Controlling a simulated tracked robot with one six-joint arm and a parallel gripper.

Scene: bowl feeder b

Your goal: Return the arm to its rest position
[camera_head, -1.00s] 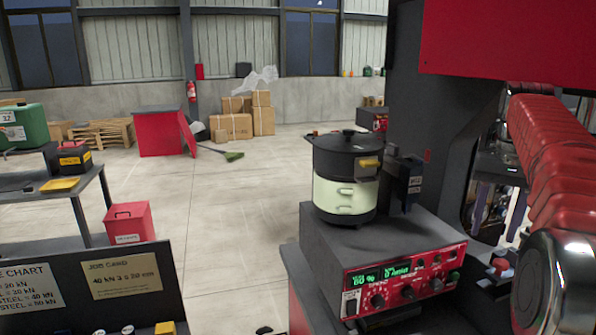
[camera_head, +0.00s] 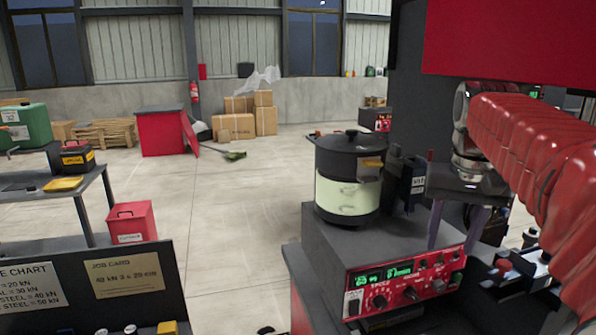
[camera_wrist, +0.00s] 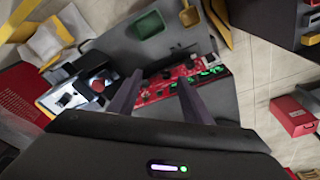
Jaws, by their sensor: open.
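My red arm (camera_head: 540,150) reaches in from the right in the head view and ends in a dark wrist. My gripper (camera_head: 452,245) hangs from it with two purple-grey fingers pointing down, apart and with nothing between them. It appears just right of the black and cream bowl feeder (camera_head: 347,195), above the right end of its control box. In the wrist view, my gripper (camera_wrist: 158,78) shows both fingers spread, with the red control panel (camera_wrist: 178,88) behind them.
The grey control box (camera_head: 335,240) carries the feeder and a dark bottle-like unit (camera_head: 412,180). A red machine housing (camera_head: 510,45) overhangs at upper right. A red button (camera_head: 503,266) sits low right.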

